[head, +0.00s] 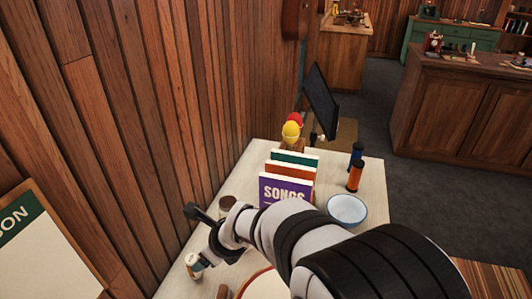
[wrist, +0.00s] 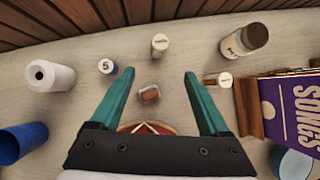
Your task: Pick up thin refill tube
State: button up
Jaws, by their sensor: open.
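My gripper (wrist: 159,75) is open and empty in the wrist view, its two teal fingers spread above the pale tabletop. A slim white-capped tube (wrist: 160,45) stands just beyond the gap between the fingertips. A smaller pale tube with a label (wrist: 222,79) is close to the right of the right finger. I cannot tell for sure which of these is the thin refill tube. A short tube marked 5 (wrist: 107,66) stands left of the left fingertip. A small brown block (wrist: 149,93) lies between the fingers, touched by neither. In the head view my arm hides much of this area.
A white roll (wrist: 50,76) and blue cup (wrist: 22,143) stand left. SONGS books (head: 285,191) and a pale blue bowl (head: 347,209) are on the table (head: 337,175). A wood wall (head: 150,90) borders it.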

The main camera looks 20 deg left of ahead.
aim_at(193, 261)
jog(key=shift+m, duration=0.8)
jog(key=x, duration=0.8)
jog(key=a+x, duration=0.1)
jog(key=x, duration=0.3)
jog(key=shift+r, duration=0.2)
jog(key=x, duration=0.6)
jog(key=shift+w+f, duration=0.1)
jog(key=shift+w, duration=0.05)
grip_shut()
